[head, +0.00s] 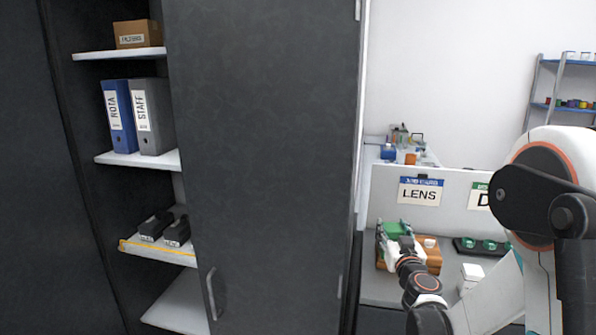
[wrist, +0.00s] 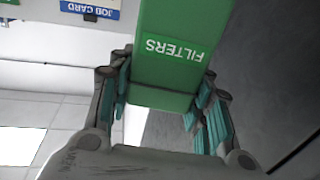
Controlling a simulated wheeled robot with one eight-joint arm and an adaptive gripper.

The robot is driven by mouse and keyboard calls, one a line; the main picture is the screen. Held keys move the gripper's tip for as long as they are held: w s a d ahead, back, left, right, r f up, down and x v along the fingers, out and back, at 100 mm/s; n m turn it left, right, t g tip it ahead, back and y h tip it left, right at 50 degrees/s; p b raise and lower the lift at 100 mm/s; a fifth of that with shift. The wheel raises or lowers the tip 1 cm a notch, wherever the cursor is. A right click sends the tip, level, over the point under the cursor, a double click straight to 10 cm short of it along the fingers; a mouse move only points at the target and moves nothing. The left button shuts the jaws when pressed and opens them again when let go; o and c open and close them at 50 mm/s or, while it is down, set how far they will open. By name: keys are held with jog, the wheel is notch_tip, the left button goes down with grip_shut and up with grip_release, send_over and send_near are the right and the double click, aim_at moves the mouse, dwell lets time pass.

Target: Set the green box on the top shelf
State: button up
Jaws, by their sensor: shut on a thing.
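The green box (wrist: 178,45), labelled FILTERS, fills the upper middle of the wrist view, upside down there. My gripper (wrist: 160,92) is shut on it, with teal finger pads on both sides. In the head view the green box (head: 393,228) shows small at the right, partly hidden by my gripper (head: 392,243), in front of the LENS panel. The top shelf (head: 115,53) is the highest white shelf visible in the dark cabinet at the left. A brown box (head: 138,33) with a white label stands on it.
A large dark door panel (head: 265,150) stands between the open shelves and my gripper. Blue and grey binders (head: 150,115) stand on the middle shelf. Dark bins (head: 155,226) sit on an orange-edged shelf below. A brown block (head: 433,258) and a white box (head: 472,272) are near my gripper.

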jog(key=s+a+y, duration=0.1)
jog(key=s+a, duration=0.1)
jog(key=a, duration=0.4)
jog(key=shift+a+f+n, duration=0.3)
jog(key=shift+a+f, duration=0.1)
jog(key=shift+f, duration=0.05)
